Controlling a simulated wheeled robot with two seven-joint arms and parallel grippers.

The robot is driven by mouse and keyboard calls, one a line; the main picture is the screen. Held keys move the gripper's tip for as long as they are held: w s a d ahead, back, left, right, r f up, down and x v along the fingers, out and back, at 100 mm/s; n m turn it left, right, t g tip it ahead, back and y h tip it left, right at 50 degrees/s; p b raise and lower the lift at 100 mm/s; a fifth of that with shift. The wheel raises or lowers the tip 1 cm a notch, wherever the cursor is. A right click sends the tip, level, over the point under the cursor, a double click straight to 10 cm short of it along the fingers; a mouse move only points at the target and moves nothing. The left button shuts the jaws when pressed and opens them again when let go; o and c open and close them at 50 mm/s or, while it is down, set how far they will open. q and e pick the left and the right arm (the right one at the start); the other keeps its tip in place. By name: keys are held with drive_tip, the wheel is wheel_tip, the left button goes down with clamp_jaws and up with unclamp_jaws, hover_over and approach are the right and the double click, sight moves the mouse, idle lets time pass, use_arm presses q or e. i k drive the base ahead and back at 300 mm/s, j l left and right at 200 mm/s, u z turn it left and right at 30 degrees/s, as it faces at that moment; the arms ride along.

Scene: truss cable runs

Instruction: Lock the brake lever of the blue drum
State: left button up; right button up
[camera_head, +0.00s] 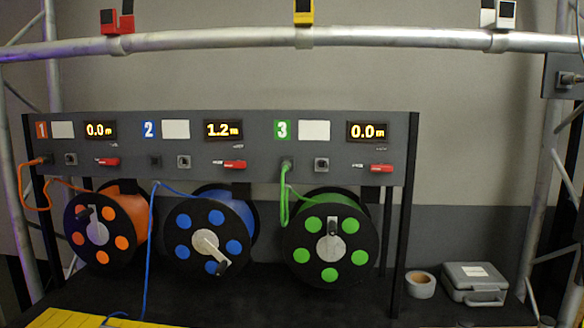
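The blue drum (209,231) hangs under the middle of the grey panel, with a black face, blue discs and a silver hub crank (208,245) pointing down to the right. Above it is its red brake lever (234,164), lying roughly level below the display reading 1.2m (222,129). Small marks beside and above the lever are too small to read. Its blue cable (150,240) hangs down in front of the rack to the yellow surface. Neither of my grippers is in view.
The orange drum (103,229) and green drum (331,238) flank it, with similar red levers (106,161) (380,168) and displays reading 0.0m. A tape roll (420,284) and grey case (474,283) sit at right. A truss bar (400,37) crosses above. A yellow surface (65,318) is front left.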

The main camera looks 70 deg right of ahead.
sight(228, 164)
drive_tip(key=k+j+z, duration=0.15)
drive_tip(key=z, duration=1.9)
